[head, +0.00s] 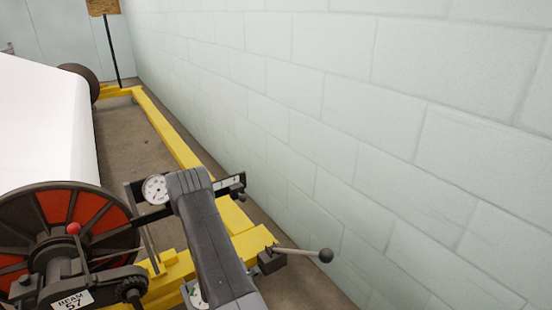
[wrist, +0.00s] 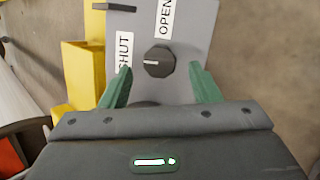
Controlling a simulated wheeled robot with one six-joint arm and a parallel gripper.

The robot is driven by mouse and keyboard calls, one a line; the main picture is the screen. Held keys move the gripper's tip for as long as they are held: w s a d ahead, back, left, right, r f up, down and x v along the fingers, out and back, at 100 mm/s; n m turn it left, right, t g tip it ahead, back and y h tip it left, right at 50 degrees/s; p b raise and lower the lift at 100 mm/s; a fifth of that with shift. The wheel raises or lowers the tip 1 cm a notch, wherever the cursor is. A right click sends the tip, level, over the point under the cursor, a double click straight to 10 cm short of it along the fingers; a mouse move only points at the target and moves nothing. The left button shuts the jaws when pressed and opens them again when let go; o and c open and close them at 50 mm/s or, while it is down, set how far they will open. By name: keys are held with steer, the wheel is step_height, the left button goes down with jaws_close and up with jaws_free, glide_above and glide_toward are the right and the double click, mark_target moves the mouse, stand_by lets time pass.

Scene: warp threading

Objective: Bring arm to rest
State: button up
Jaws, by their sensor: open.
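In the wrist view my gripper (wrist: 160,68) is open, its two green fingers spread to either side of a round black knob (wrist: 159,61). A gap shows between each finger and the knob, and nothing is held. The knob sits on a grey panel (wrist: 190,25) with white labels reading SHUT and OPEN. Its white mark points left, towards the SHUT label (wrist: 124,52). In the head view my dark grey arm (head: 215,245) stretches through the lower middle. I cannot make out the fingers there.
A warp beam with a red and black wheel (head: 85,215) and white sheet (head: 45,120) stands at left. Nearby are a dial gauge (head: 155,189), a yellow frame (head: 165,130) and a ball-ended lever (head: 300,252). A pale block wall (head: 350,120) closes off the right.

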steer(key=shift+x, duration=1.2)
steer(key=shift+w, duration=0.1)
steer(key=m+g+p, duration=0.1)
steer(key=m+p, duration=0.1)
steer(key=m, duration=0.2)
steer(key=shift+a+r+m, duration=0.1)
steer(key=shift+r+m, duration=0.05)
steer(key=shift+m, duration=0.15)
steer(key=m+p, duration=0.1)
steer(key=m, duration=0.2)
steer(key=shift+w+m+g+h, duration=0.1)
steer(key=shift+m+g+h, duration=0.2)
steer(key=m+b, duration=0.1)
steer(key=m, duration=0.1)
steer(key=shift+w+m+g, duration=0.1)
steer(key=shift+m+g, duration=0.2)
steer(key=shift+m, duration=0.1)
steer(key=shift+m+g+b, duration=0.4)
steer(key=shift+m+b, duration=0.65)
steer(key=shift+m, duration=1.05)
steer(key=shift+m+g+p, duration=0.3)
steer(key=shift+m+p, duration=0.1)
steer(key=shift+m, duration=0.6)
